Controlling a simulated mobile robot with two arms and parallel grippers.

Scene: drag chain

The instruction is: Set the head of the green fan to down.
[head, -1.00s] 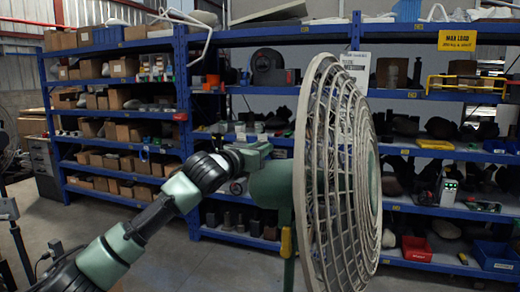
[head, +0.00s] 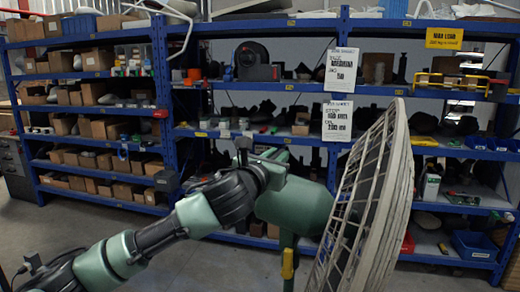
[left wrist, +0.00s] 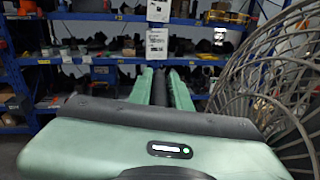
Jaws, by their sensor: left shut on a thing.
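The green fan shows in the head view, with its green motor housing (head: 295,203) behind a round grey wire cage (head: 372,205). The cage faces right and is tilted downward, its top leaning out to the right. A green pole with a yellow part (head: 287,264) stands below the housing. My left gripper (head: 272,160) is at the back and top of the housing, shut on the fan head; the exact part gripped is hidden. In the left wrist view, my left gripper's fingers (left wrist: 161,88) point away, with the cage (left wrist: 270,85) at right. My right gripper is not in view.
Blue shelving (head: 168,115) with boxes and parts fills the background. A yellow sign (head: 443,38) hangs at upper right, and a blue bin (head: 474,245) sits on a low shelf. Grey floor (head: 95,235) shows at lower left.

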